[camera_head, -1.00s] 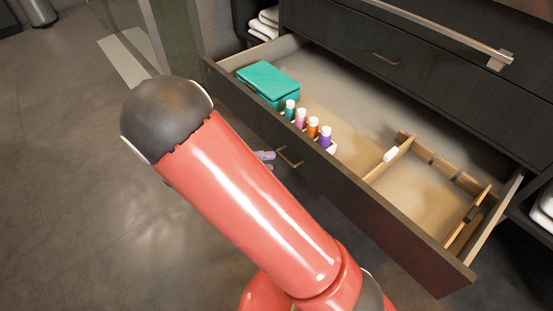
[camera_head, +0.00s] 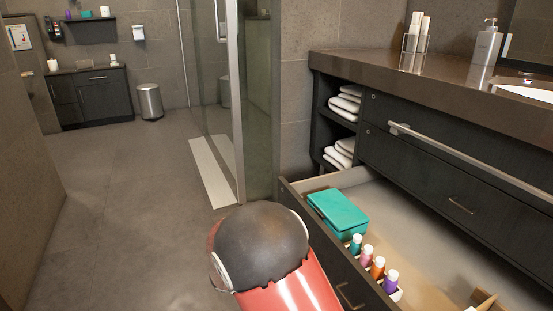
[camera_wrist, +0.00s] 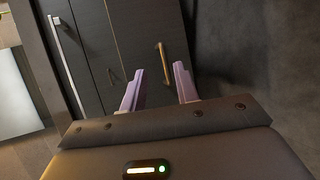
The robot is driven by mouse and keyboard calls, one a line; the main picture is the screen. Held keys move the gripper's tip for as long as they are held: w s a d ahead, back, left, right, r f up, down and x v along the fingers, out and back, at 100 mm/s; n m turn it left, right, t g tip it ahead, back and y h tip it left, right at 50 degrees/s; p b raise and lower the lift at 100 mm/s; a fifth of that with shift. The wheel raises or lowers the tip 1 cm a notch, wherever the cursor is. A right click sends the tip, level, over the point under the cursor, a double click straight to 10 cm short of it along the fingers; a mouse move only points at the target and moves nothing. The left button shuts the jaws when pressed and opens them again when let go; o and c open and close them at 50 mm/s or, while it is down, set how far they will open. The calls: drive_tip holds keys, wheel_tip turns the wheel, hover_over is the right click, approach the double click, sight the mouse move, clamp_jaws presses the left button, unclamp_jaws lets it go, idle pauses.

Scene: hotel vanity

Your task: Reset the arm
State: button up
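My gripper (camera_wrist: 158,88) shows in the wrist view with its two pale purple fingers apart and nothing between them. It points toward dark cabinet fronts, and a brass handle (camera_wrist: 163,64) shows near and beyond the fingertips. In the head view my red arm with its dark rounded joint is at the bottom centre, in front of the open drawer (camera_head: 326,232). My gripper is hidden in the head view.
The open drawer juts out and holds a teal box (camera_head: 338,211) and several small bottles (camera_head: 378,268). The vanity counter (camera_head: 385,66) is at right, with a towel bar (camera_head: 470,160) below it. A glass shower panel (camera_head: 258,100) stands centre. The floor (camera_head: 120,215) at left is clear.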

drive_tip(key=s+d+r+t+y+p, duration=0.2)
drive_tip(key=s+r+y, duration=0.5)
drive_tip(key=r, duration=0.4)
drive_tip(key=s+d+r+t+y+p, duration=0.3)
drive_tip(key=s+r+y, duration=0.4)
drive_tip(key=r, duration=0.4)
drive_tip(key=shift+d+m+t+p, duration=0.3)
drive_tip(key=shift+t+p, duration=0.5)
drive_tip(key=shift+s, duration=0.1)
